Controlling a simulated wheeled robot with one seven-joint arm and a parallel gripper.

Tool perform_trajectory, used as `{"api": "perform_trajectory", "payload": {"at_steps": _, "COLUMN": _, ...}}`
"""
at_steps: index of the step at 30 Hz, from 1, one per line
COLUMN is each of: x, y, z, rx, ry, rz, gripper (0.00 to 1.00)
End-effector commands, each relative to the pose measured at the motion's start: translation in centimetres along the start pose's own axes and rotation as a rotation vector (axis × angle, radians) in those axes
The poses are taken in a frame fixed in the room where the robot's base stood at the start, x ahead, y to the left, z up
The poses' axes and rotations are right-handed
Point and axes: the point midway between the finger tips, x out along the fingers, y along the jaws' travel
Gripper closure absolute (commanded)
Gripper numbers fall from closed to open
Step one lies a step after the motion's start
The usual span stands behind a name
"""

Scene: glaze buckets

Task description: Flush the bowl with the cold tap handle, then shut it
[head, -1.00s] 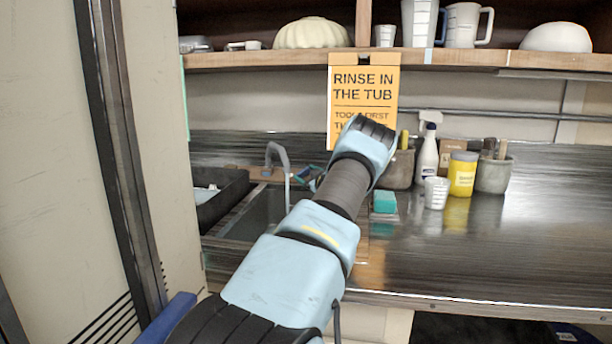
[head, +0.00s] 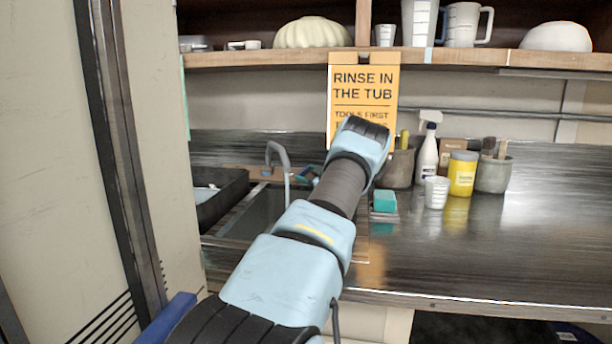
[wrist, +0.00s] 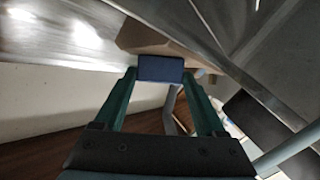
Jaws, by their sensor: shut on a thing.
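The cold tap handle, a blue block (wrist: 160,68), sits between my gripper's two green fingertips (wrist: 160,74) in the wrist view. My gripper is shut on it. The grey curved spout (head: 279,156) rises behind the sink bowl (head: 258,212) in the head view, and part of it shows in the wrist view (wrist: 171,108). My arm hides the right part of the bowl, and the handle is hard to make out in the head view.
A dark tray (head: 222,194) stands left of the bowl. A teal sponge (head: 385,202), a white cup (head: 436,192), a yellow jar (head: 462,174) and a spray bottle (head: 427,150) stand to the right. An orange sign (head: 365,85) hangs behind my arm. The counter's front right is clear.

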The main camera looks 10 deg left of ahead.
Motion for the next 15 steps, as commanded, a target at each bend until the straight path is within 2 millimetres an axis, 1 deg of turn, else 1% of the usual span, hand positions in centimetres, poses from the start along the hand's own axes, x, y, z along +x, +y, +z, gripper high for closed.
{"api": "perform_trajectory", "payload": {"at_steps": 6, "x": 0.10, "y": 0.35, "z": 0.01, "rx": -0.078, "ry": -0.001, "rz": -0.140, "gripper": 0.83}}
{"api": "perform_trajectory", "payload": {"at_steps": 15, "x": 0.15, "y": 0.55, "z": 0.04, "rx": -0.145, "ry": -0.001, "rz": -0.272, "gripper": 0.83}}
